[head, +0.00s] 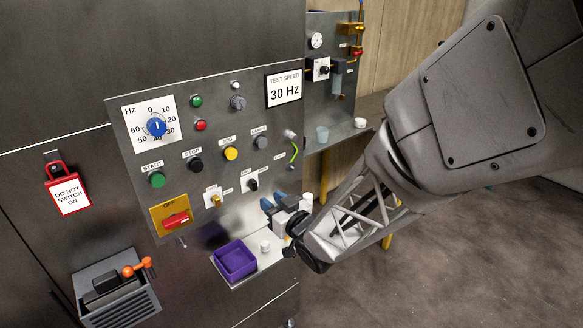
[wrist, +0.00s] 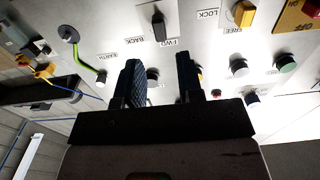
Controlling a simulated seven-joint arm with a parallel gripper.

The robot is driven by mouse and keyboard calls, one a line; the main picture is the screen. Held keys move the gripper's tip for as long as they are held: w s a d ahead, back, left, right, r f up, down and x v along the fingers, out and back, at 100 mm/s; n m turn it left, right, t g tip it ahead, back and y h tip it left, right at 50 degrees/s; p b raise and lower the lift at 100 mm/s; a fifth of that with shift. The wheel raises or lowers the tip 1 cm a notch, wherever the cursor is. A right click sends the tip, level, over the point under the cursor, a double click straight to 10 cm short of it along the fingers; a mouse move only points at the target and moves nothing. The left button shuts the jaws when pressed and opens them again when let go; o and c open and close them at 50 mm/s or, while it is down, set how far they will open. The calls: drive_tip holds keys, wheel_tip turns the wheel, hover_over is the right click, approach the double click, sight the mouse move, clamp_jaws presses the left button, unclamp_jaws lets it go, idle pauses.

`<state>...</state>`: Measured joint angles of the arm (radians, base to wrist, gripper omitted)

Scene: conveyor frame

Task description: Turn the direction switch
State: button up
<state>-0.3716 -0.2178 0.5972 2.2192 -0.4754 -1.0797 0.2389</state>
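The direction switch is a small black knob (head: 252,184) on the lower right of the grey control panel. In the wrist view the black knob (wrist: 158,18) sits between the labels BACK and FWD, beyond the fingertips and roughly midway between them. My gripper (head: 273,201) is in front of the panel, a little below and right of the switch. Its blue fingers stand apart with nothing seen between them, and they also show in the wrist view (wrist: 160,62). The gripper looks apart from the switch.
A yellow lock switch (head: 215,200) is left of the direction switch. A red switch on a yellow plate (head: 176,220) is further left. A green cable (head: 294,150) hangs at the panel's right edge. A purple tray (head: 236,260) sits on a shelf below.

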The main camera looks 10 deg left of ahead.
sight(256, 187)
drive_tip(key=shift+w+a, duration=0.1)
idle(0.3)
drive_tip(key=shift+x, duration=3.75)
drive_tip(key=c, duration=0.6)
